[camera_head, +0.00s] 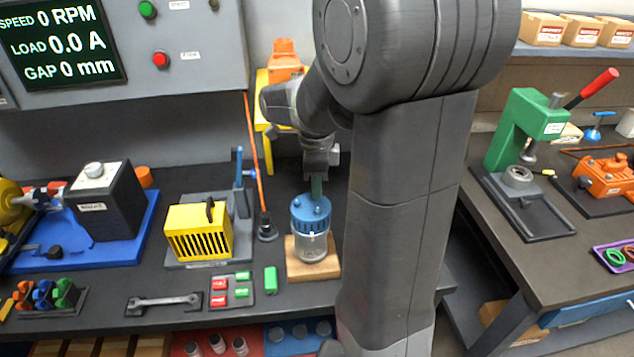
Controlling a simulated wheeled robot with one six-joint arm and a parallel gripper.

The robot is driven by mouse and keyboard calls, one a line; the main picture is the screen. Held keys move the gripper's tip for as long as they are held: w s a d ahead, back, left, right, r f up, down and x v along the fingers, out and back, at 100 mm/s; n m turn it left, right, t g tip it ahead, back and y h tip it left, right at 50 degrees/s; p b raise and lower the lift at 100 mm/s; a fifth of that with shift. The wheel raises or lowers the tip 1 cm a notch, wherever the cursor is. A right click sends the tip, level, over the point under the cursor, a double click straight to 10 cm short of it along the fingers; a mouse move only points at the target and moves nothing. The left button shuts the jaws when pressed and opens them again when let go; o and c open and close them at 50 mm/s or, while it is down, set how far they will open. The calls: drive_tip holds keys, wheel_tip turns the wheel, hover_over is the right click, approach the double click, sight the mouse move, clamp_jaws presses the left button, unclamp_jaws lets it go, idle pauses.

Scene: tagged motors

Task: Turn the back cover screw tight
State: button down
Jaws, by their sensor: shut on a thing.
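My gripper (318,162) points down above a motor with a blue back cover (310,212) and a clear, glassy body (313,245). The motor stands upright on a light wooden block (296,263). My gripper is shut on a green upright handle (317,187), which looks like a screwdriver handle. Its lower end reaches the top of the blue cover; I cannot tell whether it touches a screw. Small blue knobs or screw heads show on the cover's top. The fingertips are small and partly shaded.
My arm hides the bench right of the motor. A yellow vented box (199,232) on a grey fixture stands to the left, with a wrench (163,302) and red and green tags (231,289) in front. A green press (527,125) stands on the right bench.

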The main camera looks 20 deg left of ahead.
drive_tip(key=shift+w+a+r+m, duration=0.1)
drive_tip(key=shift+r+m, duration=0.1)
drive_tip(key=shift+m, duration=1.7)
drive_tip(key=c, duration=1.4)
unclamp_jaws()
drive_tip(key=shift+f, duration=0.1)
wheel_tip(320, 180, up, 14)
drive_tip(key=shift+f+b, duration=0.1)
drive_tip(key=shift+b, duration=0.3)
wheel_tip(320, 180, down, 14)
drive_tip(key=shift+p, duration=0.45)
